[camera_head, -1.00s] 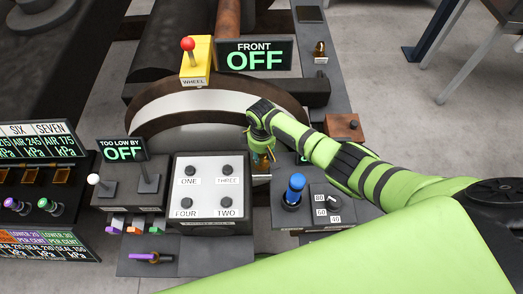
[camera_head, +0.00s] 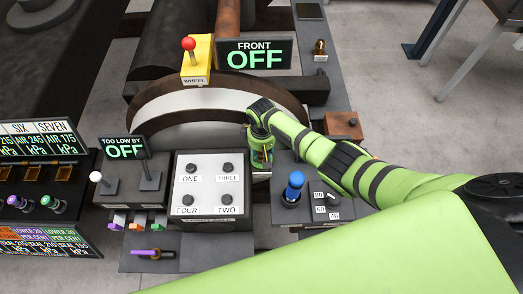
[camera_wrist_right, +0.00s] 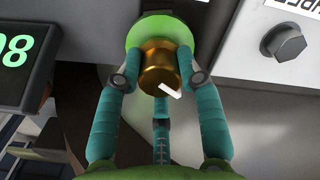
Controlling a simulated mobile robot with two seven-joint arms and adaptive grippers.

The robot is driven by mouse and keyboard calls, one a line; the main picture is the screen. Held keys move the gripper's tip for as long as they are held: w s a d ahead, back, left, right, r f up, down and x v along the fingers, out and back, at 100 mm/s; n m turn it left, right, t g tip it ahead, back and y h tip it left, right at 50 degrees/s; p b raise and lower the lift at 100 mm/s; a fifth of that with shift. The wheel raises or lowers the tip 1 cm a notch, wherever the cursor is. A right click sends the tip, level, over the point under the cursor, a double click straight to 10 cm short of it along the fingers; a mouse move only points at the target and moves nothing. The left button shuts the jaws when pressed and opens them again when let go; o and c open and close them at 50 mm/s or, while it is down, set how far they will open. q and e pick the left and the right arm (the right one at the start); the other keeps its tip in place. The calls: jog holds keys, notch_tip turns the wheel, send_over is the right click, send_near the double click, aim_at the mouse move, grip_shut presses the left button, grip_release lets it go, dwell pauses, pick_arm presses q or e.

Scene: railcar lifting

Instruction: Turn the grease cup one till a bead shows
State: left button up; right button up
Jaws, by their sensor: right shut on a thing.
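A brass cup (camera_wrist_right: 158,66) with a white mark on its side shows in the right wrist view, in front of a pale green round piece (camera_wrist_right: 176,27). My right gripper (camera_wrist_right: 158,84) has its teal fingers closed around this cup. In the head view my right gripper (camera_head: 261,160) points down beside the wheel, just right of the white button box, and largely hides the cup. No label on the cup is readable and I see no bead of grease. My left gripper is not in view.
The white button box (camera_head: 209,188) stands left of my right gripper. A blue-knobbed lever (camera_head: 294,187) stands close on its right. The yellow WHEEL lever box (camera_head: 196,65) and FRONT OFF display (camera_head: 254,57) are behind.

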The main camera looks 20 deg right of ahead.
jog(key=o, duration=1.1)
jog(key=shift+o, duration=0.2)
jog(key=shift+r, duration=0.2)
notch_tip(320, 180, up, 12)
jog(key=shift+f, duration=0.15)
